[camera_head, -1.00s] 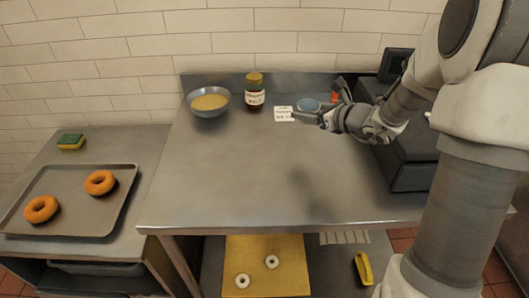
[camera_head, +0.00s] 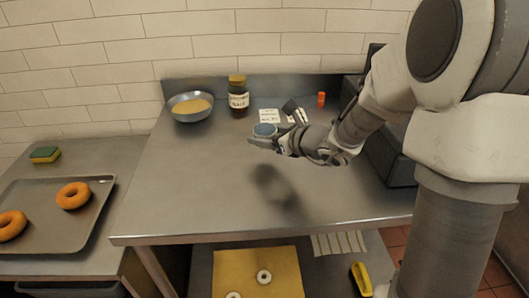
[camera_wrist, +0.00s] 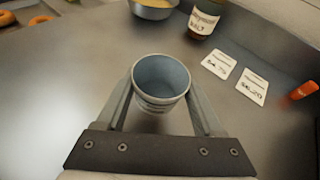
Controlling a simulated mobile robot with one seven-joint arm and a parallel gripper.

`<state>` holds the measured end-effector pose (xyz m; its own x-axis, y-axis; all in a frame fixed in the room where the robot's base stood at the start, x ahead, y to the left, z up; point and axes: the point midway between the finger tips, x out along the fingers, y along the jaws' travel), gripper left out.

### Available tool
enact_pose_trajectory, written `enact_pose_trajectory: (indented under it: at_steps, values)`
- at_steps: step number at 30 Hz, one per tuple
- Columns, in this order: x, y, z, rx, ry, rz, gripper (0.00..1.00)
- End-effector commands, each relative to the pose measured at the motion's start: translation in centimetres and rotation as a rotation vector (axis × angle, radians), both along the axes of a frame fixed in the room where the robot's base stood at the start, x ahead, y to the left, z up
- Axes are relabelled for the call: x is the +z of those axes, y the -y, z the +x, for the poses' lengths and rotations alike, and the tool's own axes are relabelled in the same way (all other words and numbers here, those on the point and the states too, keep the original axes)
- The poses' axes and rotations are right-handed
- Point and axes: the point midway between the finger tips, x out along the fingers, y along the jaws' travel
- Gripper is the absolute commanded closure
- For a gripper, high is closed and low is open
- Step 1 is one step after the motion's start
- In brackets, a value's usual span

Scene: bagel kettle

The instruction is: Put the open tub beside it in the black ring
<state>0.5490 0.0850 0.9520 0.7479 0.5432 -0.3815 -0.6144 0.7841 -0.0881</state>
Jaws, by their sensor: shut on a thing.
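My gripper (camera_head: 268,137) is shut on a blue-grey open tub (camera_head: 264,130) and holds it above the steel counter. In the wrist view the two fingers (camera_wrist: 160,98) press on either side of the tub (camera_wrist: 160,78). Its open mouth faces the camera and it looks empty inside. I cannot make out a black ring in either view. A dark shadow lies on the counter below the gripper.
A bowl of yellowish contents (camera_head: 191,107), a yellow-lidded jar (camera_head: 238,97), price cards (camera_wrist: 218,64) and an orange object (camera_head: 321,100) stand at the back. A dark appliance (camera_head: 388,155) is at right. The counter's front (camera_head: 200,200) is clear. A tray of orange bagels (camera_head: 75,235) is left.

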Motion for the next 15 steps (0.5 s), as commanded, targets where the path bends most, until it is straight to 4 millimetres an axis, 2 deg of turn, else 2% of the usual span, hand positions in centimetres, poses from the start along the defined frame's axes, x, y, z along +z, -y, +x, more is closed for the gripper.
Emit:
enact_pose_trajectory:
  at_steps: [4, 10, 15]
  values:
    - [-1.1, -0.2, -0.1, -0.001, -0.002, 0.001, 0.82]
    - [-4.1, -0.2, -0.1, 0.001, -0.003, 0.002, 0.82]
    - [-4.1, -0.2, -0.1, 0.0, 0.001, 0.0, 0.82]
